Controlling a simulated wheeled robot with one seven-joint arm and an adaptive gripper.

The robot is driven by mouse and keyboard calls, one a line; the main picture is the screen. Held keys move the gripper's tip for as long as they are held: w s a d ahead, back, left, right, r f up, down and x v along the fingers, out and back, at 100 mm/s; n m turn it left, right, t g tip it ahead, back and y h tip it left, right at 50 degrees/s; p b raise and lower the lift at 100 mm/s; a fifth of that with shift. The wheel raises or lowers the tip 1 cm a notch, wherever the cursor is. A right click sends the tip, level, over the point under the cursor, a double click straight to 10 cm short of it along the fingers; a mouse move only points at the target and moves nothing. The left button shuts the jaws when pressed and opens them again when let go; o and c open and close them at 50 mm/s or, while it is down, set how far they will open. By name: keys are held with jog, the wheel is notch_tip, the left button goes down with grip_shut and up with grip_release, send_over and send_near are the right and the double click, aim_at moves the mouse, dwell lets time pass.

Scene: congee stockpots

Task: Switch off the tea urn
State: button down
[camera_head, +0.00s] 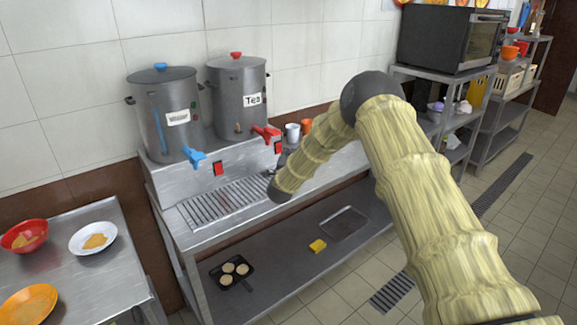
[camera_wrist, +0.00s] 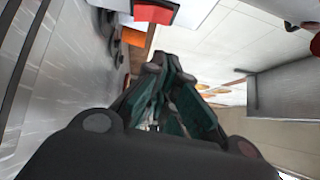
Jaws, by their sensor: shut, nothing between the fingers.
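The tea urn (camera_head: 226,88) is a grey metal pot with a red lid knob, a "Tea" label and a red tap (camera_head: 267,132). It stands upright on a steel ledge at the back. A red switch (camera_head: 278,147) sits on the ledge's front panel below that tap. My gripper (camera_wrist: 168,62) is shut and empty in the wrist view. In the head view it is mostly hidden behind my forearm, close to the panel at the tea urn's side. A red block (camera_wrist: 153,12) shows beyond the fingers in the wrist view; I cannot tell whether it is the switch or the tap.
A second urn (camera_head: 167,112) with a blue tap stands left, with another red switch (camera_head: 218,169) below. White and orange cups (camera_head: 292,131) stand right of the tea tap. A drip grate (camera_head: 215,207) lies in front. A side table (camera_head: 75,270) holds bowls.

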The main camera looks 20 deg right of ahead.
jog(key=b+v, duration=0.2)
jog(key=v, duration=0.6)
jog(key=shift+s+a+r, duration=0.15)
jog(key=shift+a+r, duration=0.2)
jog(key=shift+r, duration=0.15)
